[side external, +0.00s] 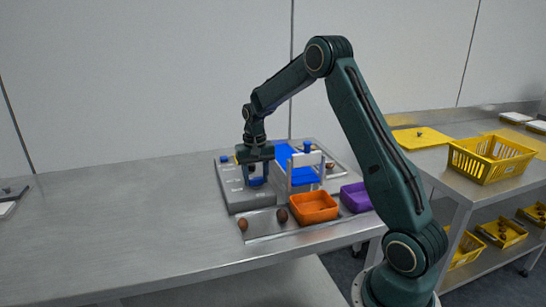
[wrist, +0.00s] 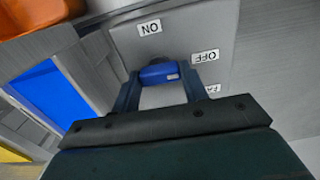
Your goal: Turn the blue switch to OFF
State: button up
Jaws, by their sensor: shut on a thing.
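The blue switch (wrist: 158,73) sits on the grey panel (wrist: 120,40) of the machine; it also shows low between my fingers in the side view (side external: 257,182). My gripper (wrist: 160,80) is shut on the switch, one finger at each end of it. In the side view my gripper (side external: 256,177) points straight down over the machine. Upside down in the wrist view, the ON label (wrist: 150,27) lies above the switch and the OFF label (wrist: 205,56) lies to its right. A third label (wrist: 212,90) is partly hidden by my finger. I cannot tell which label the switch points to.
An orange bin (side external: 314,208), a purple bin (side external: 356,198) and dates (side external: 282,215) are in front. The table's left side (side external: 110,220) is clear. A yellow basket (side external: 490,158) stands at right.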

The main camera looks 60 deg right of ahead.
aim_at(256, 178)
dwell(0.3)
jog(key=o, duration=1)
jog(key=shift+r, duration=0.2)
notch_tip(256, 178, up, 14)
jog(key=shift+f, duration=0.25)
